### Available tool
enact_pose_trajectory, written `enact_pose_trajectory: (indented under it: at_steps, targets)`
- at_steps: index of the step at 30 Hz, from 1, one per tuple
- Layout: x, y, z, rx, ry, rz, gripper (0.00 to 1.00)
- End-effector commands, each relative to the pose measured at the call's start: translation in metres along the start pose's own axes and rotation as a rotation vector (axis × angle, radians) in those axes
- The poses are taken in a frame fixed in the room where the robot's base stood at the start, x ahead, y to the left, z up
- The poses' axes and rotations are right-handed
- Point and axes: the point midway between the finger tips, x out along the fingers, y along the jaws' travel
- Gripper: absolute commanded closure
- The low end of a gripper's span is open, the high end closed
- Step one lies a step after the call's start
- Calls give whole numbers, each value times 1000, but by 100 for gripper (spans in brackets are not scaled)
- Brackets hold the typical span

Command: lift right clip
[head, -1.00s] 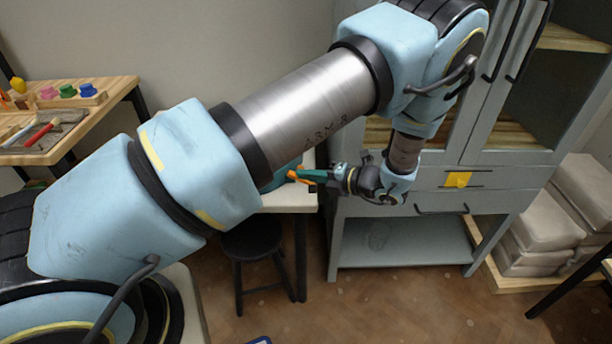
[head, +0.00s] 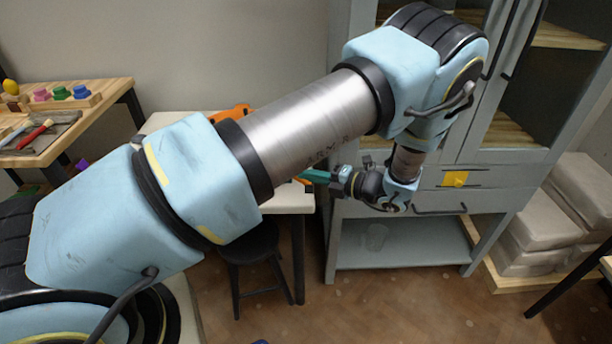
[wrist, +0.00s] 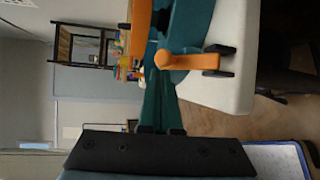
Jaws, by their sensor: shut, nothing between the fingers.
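My gripper (wrist: 157,80) has teal fingers, closed together with nothing between them. In the wrist view the fingertips point at a teal body (wrist: 190,28) with orange parts on a white table. An orange lever-like clip (wrist: 190,62) with a dark end crosses just beyond the fingertips; I cannot tell whether they touch it. A second orange piece (wrist: 140,30) lies to its left, and I cannot tell which is the right clip. In the head view my gripper (head: 308,177) is at the table's right edge, and an orange part (head: 236,113) shows above my arm, which hides most of the teal body.
The white table (head: 288,200) stands beside a grey cabinet (head: 400,230) with a yellow tag (head: 454,179). A black stool (head: 250,245) is below. A wooden bench (head: 75,130) with tools is at left. Stacked bags (head: 575,205) are at right.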

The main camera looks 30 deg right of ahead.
Motion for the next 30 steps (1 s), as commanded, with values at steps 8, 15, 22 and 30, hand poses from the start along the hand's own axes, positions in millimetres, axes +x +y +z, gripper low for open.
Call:
enact_pose_trajectory:
  at_steps: [8, 15, 22, 30]
  targets:
    - [-2, -1, 3, 19, -3, 37, 100]
    - [-4, -1, 4, 36, -3, 67, 100]
    - [-6, -2, 5, 54, -3, 97, 100]
    - [-8, -2, 6, 74, -2, 131, 100]
